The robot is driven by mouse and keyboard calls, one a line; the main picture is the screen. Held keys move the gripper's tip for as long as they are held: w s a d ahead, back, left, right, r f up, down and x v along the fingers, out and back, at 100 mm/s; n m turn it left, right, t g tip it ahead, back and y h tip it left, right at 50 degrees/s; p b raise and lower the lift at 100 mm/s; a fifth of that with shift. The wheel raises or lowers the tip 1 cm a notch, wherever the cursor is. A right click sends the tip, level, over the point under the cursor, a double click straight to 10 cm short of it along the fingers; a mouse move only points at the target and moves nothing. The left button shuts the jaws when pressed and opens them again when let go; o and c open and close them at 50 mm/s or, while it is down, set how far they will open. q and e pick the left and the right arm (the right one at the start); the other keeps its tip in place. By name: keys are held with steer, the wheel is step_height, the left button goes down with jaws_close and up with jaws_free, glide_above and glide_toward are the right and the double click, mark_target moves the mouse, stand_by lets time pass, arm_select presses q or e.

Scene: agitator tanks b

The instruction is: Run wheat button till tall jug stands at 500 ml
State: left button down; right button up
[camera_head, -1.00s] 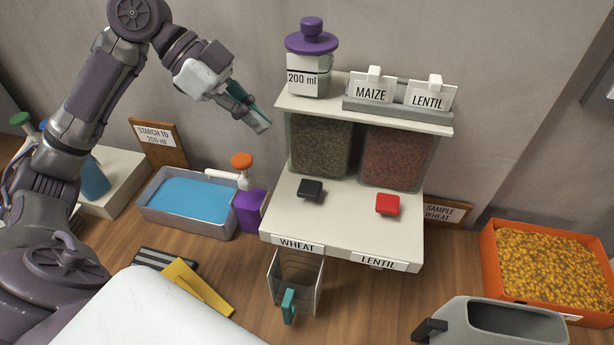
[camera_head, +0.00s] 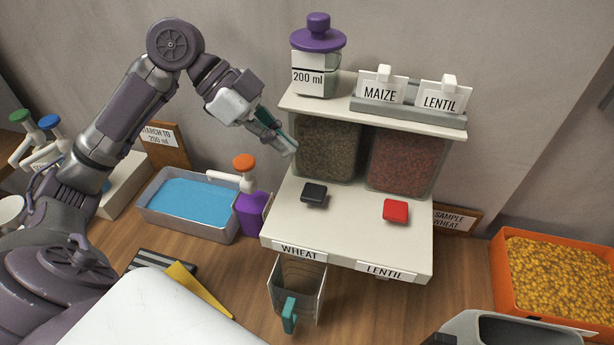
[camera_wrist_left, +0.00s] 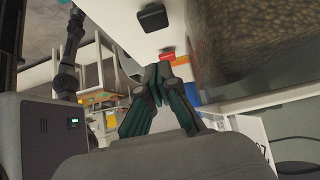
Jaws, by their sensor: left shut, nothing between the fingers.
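The dispenser has a WHEAT label (camera_head: 300,252) at its front left, with a black button (camera_head: 314,193) on the deck behind it. A red button (camera_head: 395,210) sits on the LENTIL side. A clear tall jug (camera_head: 297,287) with a teal handle stands under the wheat side; I cannot make out any fill level. My left gripper (camera_head: 290,150) is shut and empty, above and to the left of the black button, in front of the brown-filled hopper (camera_head: 328,150). The left wrist view shows the black button (camera_wrist_left: 152,17) beyond the fingers, apart from them. My right gripper is not in view.
A lidded 200 ml jar (camera_head: 316,75) and MAIZE and LENTIL cards stand on the top shelf. A blue-filled tray (camera_head: 190,231) and purple pump bottle (camera_head: 252,213) stand left. An orange crate (camera_head: 500,275) and grey container (camera_head: 470,322) are right.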

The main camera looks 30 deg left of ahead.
arm_select(q)
steer(key=p, duration=0.1)
glide_above(320, 194)
steer(key=a, duration=0.2)
steer(key=f, duration=0.2)
steer(key=s+f, duration=0.1)
steer(key=shift+a+f, duration=0.15)
steer(key=shift+f, duration=0.25)
step_height(320, 194, down, 4)
steer(key=shift+w+r+p, duration=0.15)
steer(key=shift+r+p, duration=0.1)
steer(key=shift+p, duration=0.25)
steer(key=shift+f, duration=0.4)
steer(key=shift+f, duration=0.15)
